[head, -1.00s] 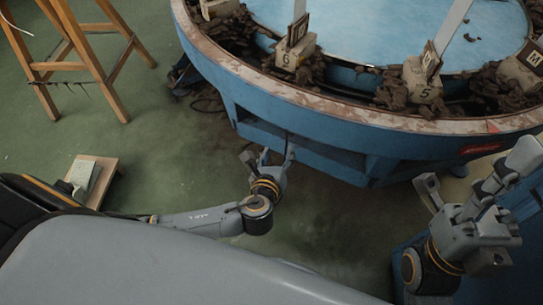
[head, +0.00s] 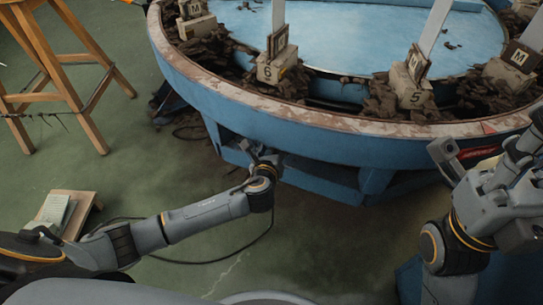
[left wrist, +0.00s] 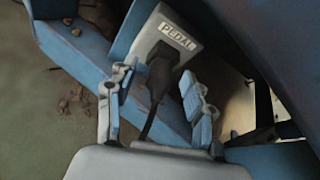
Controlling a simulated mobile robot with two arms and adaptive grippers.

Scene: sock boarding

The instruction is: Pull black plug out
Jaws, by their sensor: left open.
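The black plug (left wrist: 160,70) sits in a grey socket box labelled PEDAL (left wrist: 190,28) in the left wrist view, its black cord running down toward my wrist. My left gripper (left wrist: 160,82) is open, with one finger on each side of the plug and visible gaps to it. In the head view my left gripper (head: 263,160) is at the lower side of the blue round table; the plug cannot be made out there.
The blue round table (head: 330,138) carries numbered blocks and dark socks along its rim. A wooden stool (head: 75,85) stands at the left. A small wooden stand with a paper (head: 62,212) is on the floor. A black cable (head: 225,258) lies on the green floor.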

